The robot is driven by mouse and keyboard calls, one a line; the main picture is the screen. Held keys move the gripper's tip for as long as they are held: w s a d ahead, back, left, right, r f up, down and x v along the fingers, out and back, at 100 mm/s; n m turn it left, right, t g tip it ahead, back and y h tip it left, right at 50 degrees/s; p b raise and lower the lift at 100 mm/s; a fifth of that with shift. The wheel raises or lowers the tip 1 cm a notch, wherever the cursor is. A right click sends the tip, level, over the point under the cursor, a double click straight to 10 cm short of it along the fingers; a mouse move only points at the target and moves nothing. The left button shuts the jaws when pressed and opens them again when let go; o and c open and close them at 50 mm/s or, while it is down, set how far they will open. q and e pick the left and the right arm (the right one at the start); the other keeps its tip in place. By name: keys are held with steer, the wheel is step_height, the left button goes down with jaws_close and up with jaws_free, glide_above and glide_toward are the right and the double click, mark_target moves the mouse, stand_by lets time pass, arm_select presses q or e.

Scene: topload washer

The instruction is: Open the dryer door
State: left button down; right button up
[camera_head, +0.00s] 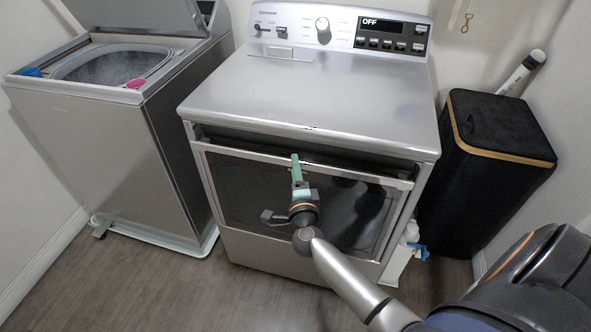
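The silver dryer (310,90) stands in the middle, with a control panel reading OFF at its back. Its dark-windowed front door (345,205) has a wide bar along the top edge. A dark gap shows between this top edge and the dryer body, so the door looks tilted slightly outward. My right gripper (297,165) is in front of the door, with its green fingertip at the bar near the middle. Whether its fingers are apart or closed on the edge cannot be made out. My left gripper is not in view.
A top-load washer (110,110) with its lid raised stands to the left. A black hamper (490,165) with a tan band stands close to the dryer's right side. A white bottle with a blue part (408,250) sits low between them. The wooden floor (190,285) in front is clear.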

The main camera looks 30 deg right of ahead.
jaws_close()
stand_by(1.1)
